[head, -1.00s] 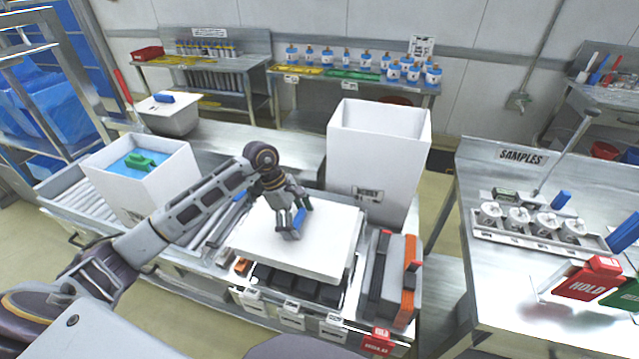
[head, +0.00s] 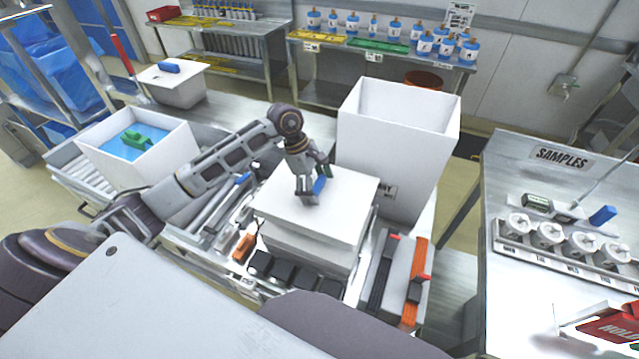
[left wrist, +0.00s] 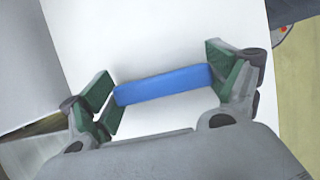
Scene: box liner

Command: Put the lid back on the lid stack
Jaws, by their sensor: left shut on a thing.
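A white square lid (head: 345,190) with a blue handle (head: 319,186) is in the middle of the head view. My left gripper (head: 315,190) is above it, shut on the handle. In the left wrist view, the green finger pads of the left gripper (left wrist: 163,82) hold the two ends of the blue handle (left wrist: 165,83), with the white lid (left wrist: 150,35) behind. Below the lid is a white stack (head: 305,250), seen by its front side. The lid covers its top, and I cannot tell whether the two touch. My right gripper is out of view.
A tall white open box (head: 395,150) stands close behind the lid. A white box with blue lining (head: 165,165) stands on rollers at left. Black blocks (head: 285,270) lie in front of the stack, orange-and-black tools (head: 415,275) to its right. The samples bench (head: 515,180) is at right.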

